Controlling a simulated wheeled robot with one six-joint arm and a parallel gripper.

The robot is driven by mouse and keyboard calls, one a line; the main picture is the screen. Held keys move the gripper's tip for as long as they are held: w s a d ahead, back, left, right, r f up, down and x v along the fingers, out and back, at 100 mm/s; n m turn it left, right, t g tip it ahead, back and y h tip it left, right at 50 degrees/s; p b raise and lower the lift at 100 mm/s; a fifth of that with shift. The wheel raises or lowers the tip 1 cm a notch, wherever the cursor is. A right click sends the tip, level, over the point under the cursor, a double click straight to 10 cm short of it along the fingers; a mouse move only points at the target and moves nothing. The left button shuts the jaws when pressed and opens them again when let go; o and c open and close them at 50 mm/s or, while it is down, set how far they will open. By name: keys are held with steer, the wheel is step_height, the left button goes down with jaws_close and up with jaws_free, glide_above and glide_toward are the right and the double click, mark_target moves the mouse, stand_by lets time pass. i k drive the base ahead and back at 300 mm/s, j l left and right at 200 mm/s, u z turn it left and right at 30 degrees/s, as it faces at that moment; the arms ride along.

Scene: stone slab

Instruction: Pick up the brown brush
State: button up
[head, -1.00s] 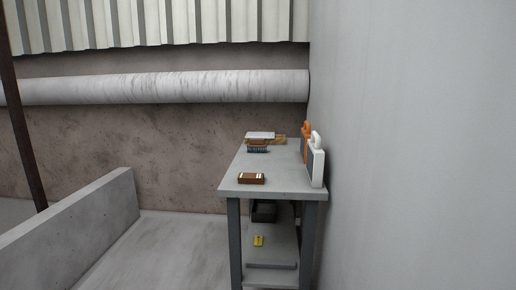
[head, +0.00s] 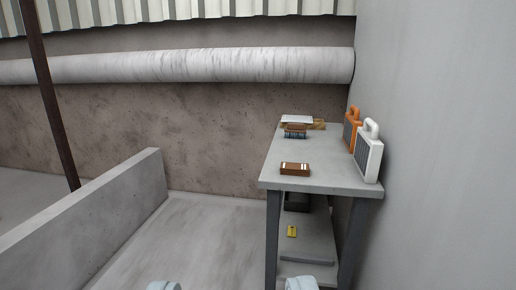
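A brown brush (head: 295,130) with dark bristles pointing down lies towards the far end of the grey table (head: 324,182). It is small in view, in front of a white-topped item. Two pale fingertips of my gripper (head: 232,285) show at the bottom edge, wide apart with nothing between them. My gripper is well short of the table and the brush.
A brown block with white patches (head: 295,169) lies near the table's front edge. An orange case (head: 352,128) and a white case (head: 369,158) stand along the right wall. A yellow item (head: 292,231) is on the lower shelf. A low concrete wall (head: 90,215) runs at left; the floor between is clear.

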mark_target(292, 128)
steer(key=i+j+u, duration=0.1)
steer(key=i+u, duration=0.35)
steer(key=i, duration=1.4)
steer(key=i+j+z, duration=0.1)
steer(key=i+z, duration=0.35)
steer(key=i+j+z, duration=0.4)
steer(key=i, duration=0.15)
steer(key=i+j+z, duration=0.3)
steer(key=i+z, duration=0.15)
steer(key=i+j+z, duration=0.6)
steer(key=j+z, duration=0.25)
steer(key=j, duration=0.3)
